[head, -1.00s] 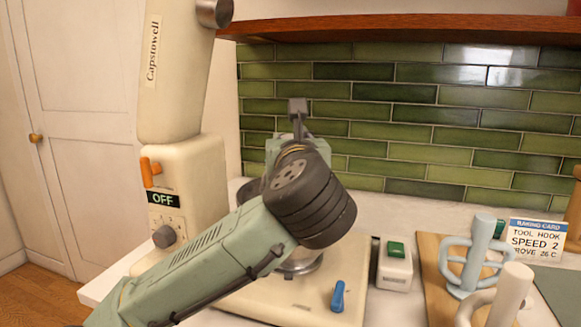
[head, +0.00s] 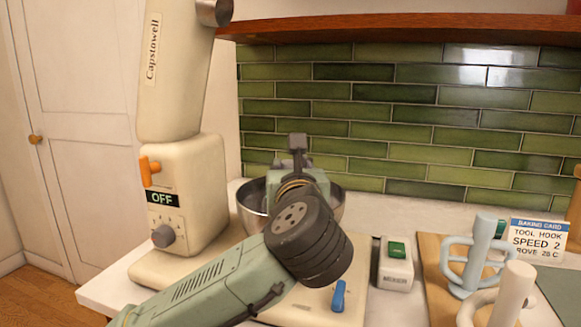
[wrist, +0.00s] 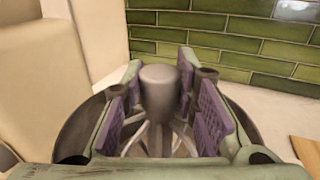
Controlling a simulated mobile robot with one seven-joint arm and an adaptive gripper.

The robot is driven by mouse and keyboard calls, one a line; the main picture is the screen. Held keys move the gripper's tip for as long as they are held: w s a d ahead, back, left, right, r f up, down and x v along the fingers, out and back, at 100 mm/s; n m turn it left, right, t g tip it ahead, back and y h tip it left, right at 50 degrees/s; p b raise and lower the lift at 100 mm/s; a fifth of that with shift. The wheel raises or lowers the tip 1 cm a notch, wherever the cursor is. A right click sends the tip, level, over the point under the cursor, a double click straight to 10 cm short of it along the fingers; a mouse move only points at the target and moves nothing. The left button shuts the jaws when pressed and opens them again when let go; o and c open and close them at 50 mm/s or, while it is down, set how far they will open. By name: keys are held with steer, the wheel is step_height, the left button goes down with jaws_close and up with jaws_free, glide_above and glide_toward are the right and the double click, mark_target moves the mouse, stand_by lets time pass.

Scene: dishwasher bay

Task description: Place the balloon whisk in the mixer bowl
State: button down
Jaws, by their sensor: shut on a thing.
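The metal mixer bowl (head: 335,203) stands on the mixer base, partly hidden behind my arm. The wrist view shows its dark rim (wrist: 245,118) on both sides of my fingers. My gripper (wrist: 162,105) is shut on the balloon whisk (wrist: 158,90). The whisk's grey cylindrical top sits between the purple pads, with its wires spreading below, within the bowl's outline. Whether the wires touch the bowl is hidden. In the head view my arm covers the whisk and fingertips.
The cream mixer (head: 185,205) stands left of the bowl, its head raised and its display reading OFF. A small box with a green button (head: 396,262) is at right. Pale tools (head: 478,260) stand on a wooden board (head: 432,262), before a baking card (head: 537,240). A shelf (head: 400,30) hangs above.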

steer(key=c, duration=1.3)
jaws_free()
steer(key=shift+r, duration=0.15)
steer(key=shift+r+p, duration=0.4)
steer(key=shift+p, duration=0.1)
steer(key=shift+s+r, duration=0.15)
steer(key=shift+s, duration=0.05)
steer(key=shift+s+d+b, duration=0.15)
steer(key=shift+s+b, duration=0.4)
steer(key=shift+s, duration=1.4)
steer(key=shift+s+d+b, duration=0.2)
steer(key=shift+s+b, duration=0.35)
steer(key=shift+s, duration=1.35)
steer(key=shift+s+d+b, duration=0.15)
steer(key=shift+s+b, duration=0.4)
steer(key=shift+s, duration=1.4)
